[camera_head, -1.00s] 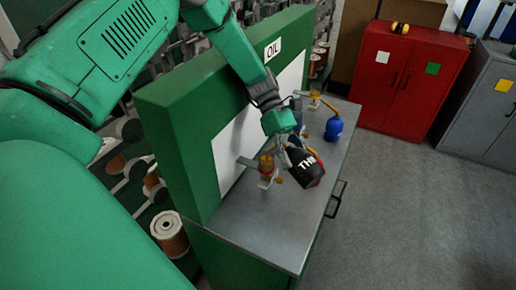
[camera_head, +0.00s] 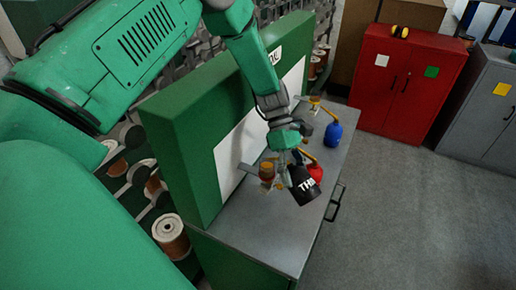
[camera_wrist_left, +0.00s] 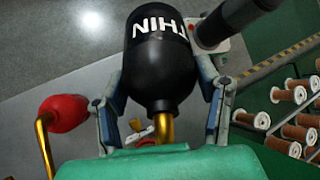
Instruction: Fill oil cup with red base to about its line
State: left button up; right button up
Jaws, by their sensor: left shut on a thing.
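My left gripper (camera_head: 287,165) is shut on a black oil can (camera_head: 303,188) with white lettering that reads like "THIN". The can hangs tilted above the bench, just right of the near oil cup (camera_head: 267,171), which looks amber-red. In the left wrist view the black can (camera_wrist_left: 160,60) sits between the two fingers, and its brass spout (camera_wrist_left: 164,126) runs down behind my green wrist. The spout's tip and the cup's fill line cannot be made out. A farther oil cup (camera_head: 314,103) is on the panel; its base colour is unclear. My right gripper is not in view.
A red can (camera_head: 315,173) with a brass spout stands close behind the black can; it also shows in the left wrist view (camera_wrist_left: 66,112). A blue can (camera_head: 333,133) stands farther back. The grey bench top (camera_head: 262,235) is clear in front. A green panel (camera_head: 183,150) rises at left.

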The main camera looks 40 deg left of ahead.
pick_arm(q)
jog(key=shift+d, duration=0.1)
jog(key=shift+f+y+p, duration=0.5)
jog(key=shift+y+p, duration=0.5)
jog(key=shift+p, duration=0.05)
jog(key=shift+f+t+y, duration=0.3)
jog(key=shift+f+y, duration=0.2)
jog(key=shift+f, duration=0.05)
jog(key=shift+d, duration=0.1)
